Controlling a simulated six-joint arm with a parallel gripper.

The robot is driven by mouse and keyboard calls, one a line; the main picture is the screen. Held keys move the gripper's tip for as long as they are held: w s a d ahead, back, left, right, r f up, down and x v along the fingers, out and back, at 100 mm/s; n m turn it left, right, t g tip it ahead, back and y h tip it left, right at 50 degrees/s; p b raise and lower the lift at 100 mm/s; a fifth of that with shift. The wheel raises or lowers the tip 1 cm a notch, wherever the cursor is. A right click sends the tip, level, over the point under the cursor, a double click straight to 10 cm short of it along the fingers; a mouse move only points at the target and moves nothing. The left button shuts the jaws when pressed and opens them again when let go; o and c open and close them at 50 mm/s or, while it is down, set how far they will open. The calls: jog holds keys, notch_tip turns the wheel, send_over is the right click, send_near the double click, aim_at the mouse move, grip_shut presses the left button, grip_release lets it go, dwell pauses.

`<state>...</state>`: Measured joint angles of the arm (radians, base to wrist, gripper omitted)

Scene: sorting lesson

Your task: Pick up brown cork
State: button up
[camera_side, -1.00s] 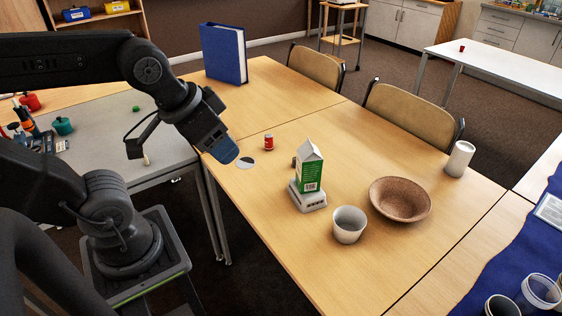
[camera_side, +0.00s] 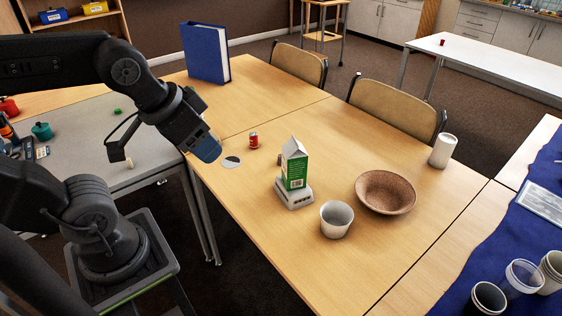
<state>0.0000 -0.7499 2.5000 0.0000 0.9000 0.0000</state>
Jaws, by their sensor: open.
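A small brown piece (camera_side: 280,159), perhaps the cork, stands on the wooden table just behind and left of the green-and-white carton (camera_side: 294,166). The carton hides part of it, and it is too small to be sure of. My gripper (camera_side: 206,149) is at the table's left edge, apart from the piece and to its left. It is open, and I see nothing held in it. Its jaws show poorly from this side. A small pale beige piece (camera_side: 129,162) stands on the grey table, below and left of my gripper.
The carton stands on a white scale-like box (camera_side: 295,197). A red can (camera_side: 254,140) and a dark-and-white disc (camera_side: 231,161) lie between gripper and carton. A white cup (camera_side: 336,219), brown bowl (camera_side: 386,191) and white cylinder (camera_side: 442,151) are to the right. A blue binder (camera_side: 205,54) stands behind.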

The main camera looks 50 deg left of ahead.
jog(key=shift+r, duration=0.1)
notch_tip(320, 180, up, 5)
jog(key=w+a+r+n+y, duration=0.1)
jog(key=w+a+r+n, duration=0.15)
jog(key=w, duration=0.45)
jog(key=w+a+r+n, duration=0.1)
jog(key=w+a+r, duration=0.25)
jog(key=w, duration=0.45)
jog(key=w+a+f+n+g+y, duration=0.1)
jog(key=w+a+f+n, duration=0.15)
jog(key=w+a, duration=0.55)
jog(key=w+a+f+n+g+y, duration=0.15)
jog(key=w+a+f, duration=0.25)
jog(key=w+a, duration=0.4)
jog(key=shift+t+h, duration=0.25)
jog(key=shift+h, duration=0.2)
jog(key=w+f, duration=0.1)
jog(key=f, duration=1)
jog(key=w+f, duration=0.1)
jog(key=f, duration=1.1)
jog(key=w+f, duration=0.1)
jog(key=f, duration=1.1)
jog(key=shift+a, duration=0.1)
jog(key=shift+x, duration=3.1)
jog(key=shift+s+a, duration=0.15)
jog(key=c, duration=1)
